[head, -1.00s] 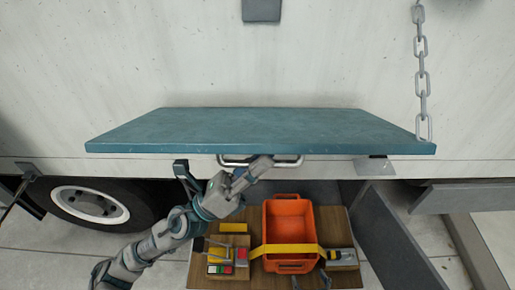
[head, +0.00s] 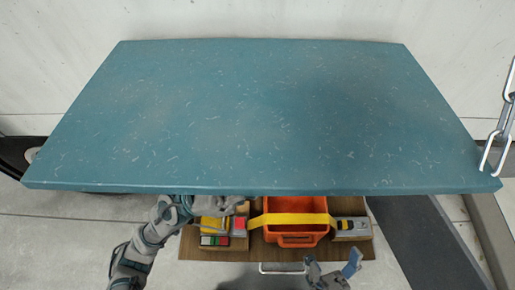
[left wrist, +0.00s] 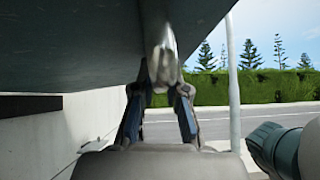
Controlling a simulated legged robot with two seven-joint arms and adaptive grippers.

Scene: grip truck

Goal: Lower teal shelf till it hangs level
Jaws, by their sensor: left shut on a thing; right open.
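The teal shelf (head: 265,115) spans the head view, its broad top facing me and its front edge toward me. Its exact tilt is hard to judge. My left arm reaches under the front edge; its gripper is mostly hidden there. In the left wrist view my left gripper (left wrist: 160,92) is shut on the metal handle (left wrist: 162,50) under the dark underside of the shelf (left wrist: 70,45). A steel chain (head: 508,105) hangs at the right and meets the shelf's right front corner. My right gripper (head: 333,270) is open and empty, low in the head view, below the shelf edge.
Below the shelf is a wooden board (head: 345,248) with an orange bin (head: 297,240), a yellow strap (head: 290,219), and small coloured items (head: 215,232). A metal bar handle (head: 282,268) sits at its front. A white wall (head: 260,20) is behind.

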